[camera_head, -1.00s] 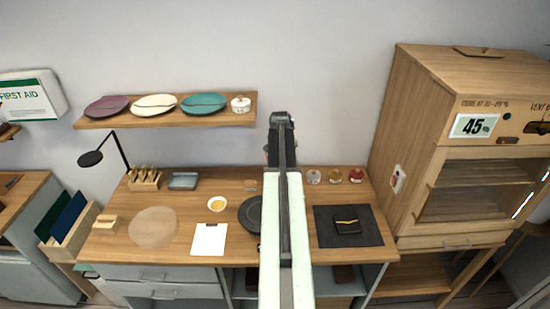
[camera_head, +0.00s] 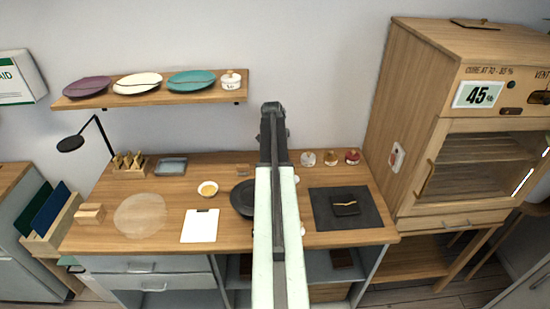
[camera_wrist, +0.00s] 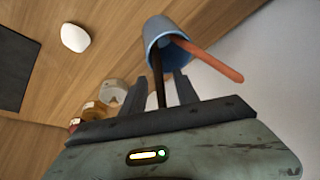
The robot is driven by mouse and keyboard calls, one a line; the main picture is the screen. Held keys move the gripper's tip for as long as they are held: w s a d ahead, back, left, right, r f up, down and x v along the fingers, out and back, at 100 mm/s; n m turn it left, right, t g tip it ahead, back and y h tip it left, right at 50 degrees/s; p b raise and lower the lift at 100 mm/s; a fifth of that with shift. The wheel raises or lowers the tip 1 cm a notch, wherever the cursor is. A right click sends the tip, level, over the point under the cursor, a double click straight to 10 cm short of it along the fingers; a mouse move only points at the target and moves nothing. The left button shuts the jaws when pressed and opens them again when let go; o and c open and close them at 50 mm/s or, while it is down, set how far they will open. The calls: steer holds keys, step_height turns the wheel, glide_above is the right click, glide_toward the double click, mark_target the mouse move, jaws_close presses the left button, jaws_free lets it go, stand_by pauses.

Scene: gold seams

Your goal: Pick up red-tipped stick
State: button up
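The red-tipped stick (camera_wrist: 212,61) shows in the wrist view as an orange-red length leaning out of a blue cup (camera_wrist: 156,28) toward the lower right. A dark stick (camera_wrist: 160,90) also comes out of the cup and runs down between my fingers. My gripper (camera_wrist: 160,76) is open, its two dark fingers apart just short of the cup's mouth. The red-tipped stick lies to the right of both fingers, outside the gap. In the head view my arm hides the cup and the sticks.
Glass jars (camera_wrist: 112,92) stand left of my fingers in the wrist view. On the wooden bench (camera_head: 150,245) are a black mat (camera_head: 375,222), a small bowl (camera_head: 207,189), a white sheet (camera_head: 199,226) and a dark plate (camera_head: 241,205). A shelf with plates (camera_head: 150,91) hangs above.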

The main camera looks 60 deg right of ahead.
steer(key=shift+r, duration=0.1)
jaws_close()
step_height(320, 180, up, 10)
steer(key=p, duration=1)
steer(key=shift+r, duration=0.2)
steer(key=shift+f, duration=0.1)
steer(key=shift+s+f, duration=0.1)
